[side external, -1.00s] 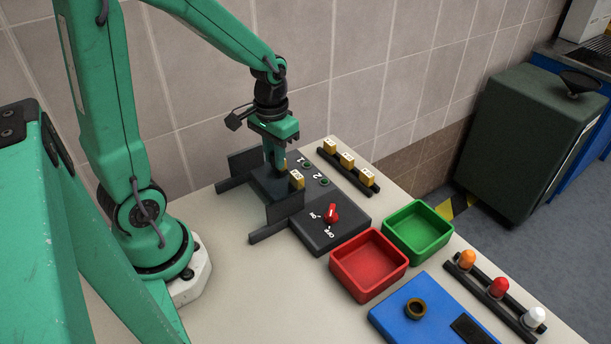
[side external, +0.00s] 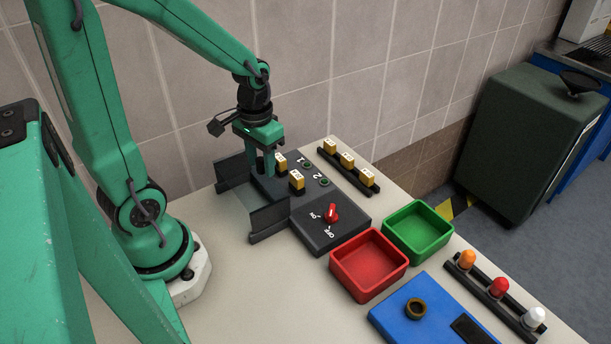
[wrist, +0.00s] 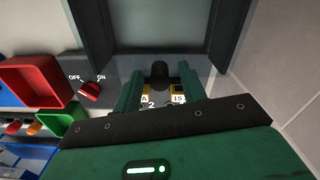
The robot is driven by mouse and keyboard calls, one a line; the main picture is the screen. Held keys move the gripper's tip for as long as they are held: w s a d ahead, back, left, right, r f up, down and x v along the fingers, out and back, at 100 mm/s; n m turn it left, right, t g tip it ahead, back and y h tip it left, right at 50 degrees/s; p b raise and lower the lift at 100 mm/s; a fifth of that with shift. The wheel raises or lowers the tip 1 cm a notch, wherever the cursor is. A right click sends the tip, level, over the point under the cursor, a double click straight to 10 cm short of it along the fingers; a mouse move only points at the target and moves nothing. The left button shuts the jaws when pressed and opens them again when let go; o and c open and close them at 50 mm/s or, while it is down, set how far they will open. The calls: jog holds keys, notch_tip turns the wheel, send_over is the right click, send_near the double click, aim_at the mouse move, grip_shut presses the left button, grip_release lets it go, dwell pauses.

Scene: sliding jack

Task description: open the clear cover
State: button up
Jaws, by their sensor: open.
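The clear cover (side external: 243,198) is a see-through panel between two dark side walls, on rails at the left of the dark fuse box (side external: 332,232). The wrist view shows its panel (wrist: 155,22) at the top. Two yellow fuses, one (side external: 281,163) by label 1 and one (side external: 297,180) by label 2, stand uncovered on the box beside the cover. My gripper (side external: 263,172) points down at the cover's box-side edge. In the wrist view my gripper (wrist: 160,75) is open, with a small black knob (wrist: 160,69) between its fingers; contact is unclear.
A red switch (side external: 332,212) with ON and OFF marks sits on the box. Red (side external: 368,265) and green (side external: 417,232) trays stand to the right. A rack of yellow fuses (side external: 347,162) is behind. A blue panel (side external: 430,310) and lamp rack (side external: 497,296) are front right.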

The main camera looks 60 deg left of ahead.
aim_at(263, 175)
jog(key=shift+r, duration=0.1)
jog(key=shift+r, duration=3.85)
jog(key=s+d+r+m+t, duration=0.2)
jog(key=s+d+r+t, duration=0.2)
jog(key=d+r+t, duration=0.1)
jog(key=shift+d+r+m+t, duration=0.3)
jog(key=shift+d+r, duration=0.55)
jog(key=shift+d, duration=0.05)
